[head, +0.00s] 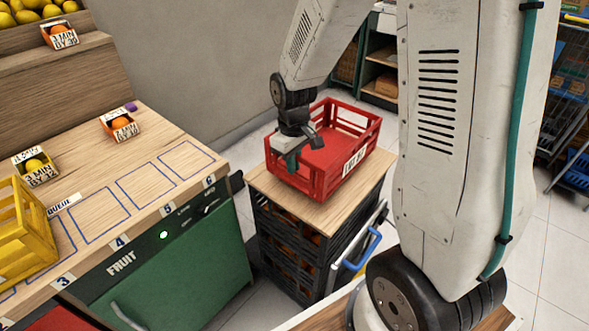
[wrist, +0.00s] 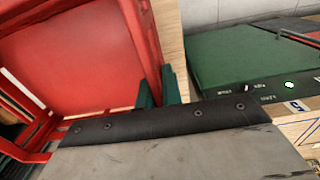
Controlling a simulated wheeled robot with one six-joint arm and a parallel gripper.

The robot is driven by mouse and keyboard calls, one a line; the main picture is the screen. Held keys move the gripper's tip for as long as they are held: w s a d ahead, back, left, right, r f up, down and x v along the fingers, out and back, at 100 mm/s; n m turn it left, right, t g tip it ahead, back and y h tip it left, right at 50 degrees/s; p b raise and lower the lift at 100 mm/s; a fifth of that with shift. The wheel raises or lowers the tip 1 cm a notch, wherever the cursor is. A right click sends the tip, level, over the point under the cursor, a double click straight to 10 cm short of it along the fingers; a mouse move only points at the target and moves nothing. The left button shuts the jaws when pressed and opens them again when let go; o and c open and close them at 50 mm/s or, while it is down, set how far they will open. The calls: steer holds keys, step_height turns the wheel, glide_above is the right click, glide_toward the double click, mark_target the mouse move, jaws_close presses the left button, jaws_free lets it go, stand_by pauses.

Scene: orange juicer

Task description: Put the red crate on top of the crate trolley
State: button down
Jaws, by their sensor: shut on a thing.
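The red crate (head: 345,175) is upright over the wooden top of the crate trolley (head: 265,187), a stack of black crates with a wooden board. It appears to rest on the board, but I cannot see its whole underside. My gripper (head: 291,160) is shut on the crate's wall on the side toward the counter. In the wrist view, the green fingers of my gripper (wrist: 160,92) stand on either side of the wall of the red crate (wrist: 70,60). The crate looks empty.
The fruit counter (head: 170,140) stands at left with numbered slots, small fruit boxes and a yellow crate (head: 28,225). A blue handle (head: 365,250) sticks out at the trolley's right side. A grey wall is behind; shelves stand at the back.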

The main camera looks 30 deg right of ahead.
steer(key=shift+w+d, duration=0.2)
steer(key=shift+w+d+f, duration=0.2)
steer(key=shift+f, duration=0.7)
steer(key=shift+w+d+f, duration=0.15)
steer(key=shift+f, duration=0.85)
steer(key=c, duration=1.6)
jaws_free()
steer(key=shift+o, duration=0.2)
